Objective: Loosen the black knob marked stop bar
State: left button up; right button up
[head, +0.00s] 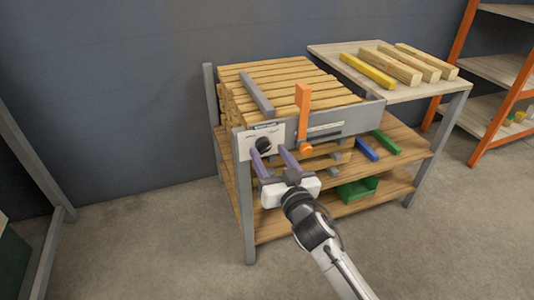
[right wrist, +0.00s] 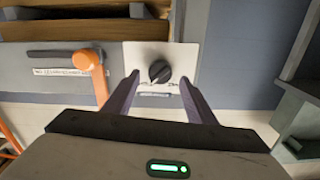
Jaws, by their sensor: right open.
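The black knob (head: 264,144) sits on a white plate (head: 243,146) at the left end of the bench's grey front rail. In the right wrist view the round knob (right wrist: 159,71) carries a pale pointer line, and the small print around it is too small to read. My right gripper (head: 267,152) is open, with its two purple fingers pointing at the plate. In the right wrist view the fingertips (right wrist: 159,77) stand to the left and right of the knob, with gaps on both sides. Whether they reach around it in depth is unclear. My left gripper is not in view.
An orange lever (head: 303,105) with an orange hub stands right of the plate on the rail. A grey bar (head: 257,94) lies across wooden slats (head: 285,76). Shelves below hold a green bin (head: 357,189) and blue and green pieces. A side table (head: 335,53) bears timber.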

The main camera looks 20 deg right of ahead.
aim_at(264, 147)
jog(key=shift+w, duration=1.25)
jog(key=c, duration=1)
jog(key=shift+c, duration=0.2)
